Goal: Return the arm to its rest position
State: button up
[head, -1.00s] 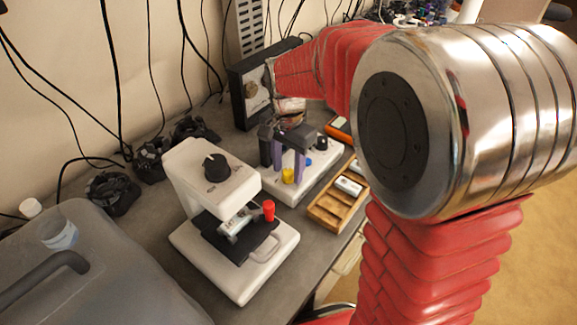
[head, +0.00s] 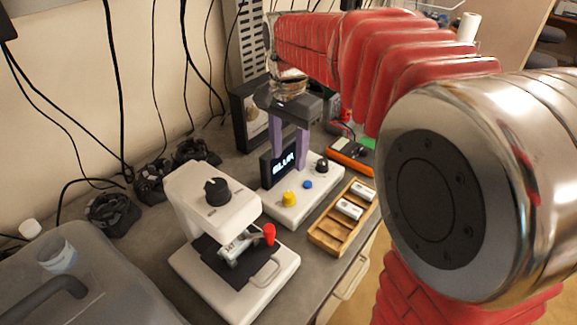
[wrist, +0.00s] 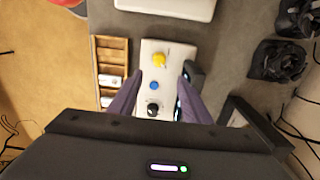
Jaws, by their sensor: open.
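My gripper (head: 289,158) has two purple fingers pointing down, apart and with nothing between them. It hangs above the back part of a white control box (head: 297,205) that has a yellow knob (head: 289,199), a blue button (head: 308,184), a black knob (head: 322,165) and a small lit display, partly hidden behind the fingers. In the wrist view the open gripper (wrist: 158,98) shows over the same box (wrist: 154,50). My red-sleeved arm reaches in from the right, bent at a large metal joint.
A white device with a black dial (head: 217,191) and red-tipped lever (head: 268,234) stands in front. A wooden tray (head: 325,236) holds white modules. An orange meter (head: 350,155), a dark speaker-like box (head: 246,119), a grey case (head: 85,270) and hanging cables surround the bench.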

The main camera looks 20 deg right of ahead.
jog(key=shift+r, duration=0.65)
jog(key=s+f+n+t, duration=0.2)
jog(key=s+n, duration=0.3)
jog(key=s, duration=0.4)
jog(key=s+f+n+t, duration=0.2)
jog(key=s+n, duration=0.4)
jog(key=s, duration=0.3)
jog(key=shift+s+d+t, duration=0.15)
jog(key=shift+s+t, duration=0.25)
jog(key=shift+t, duration=0.4)
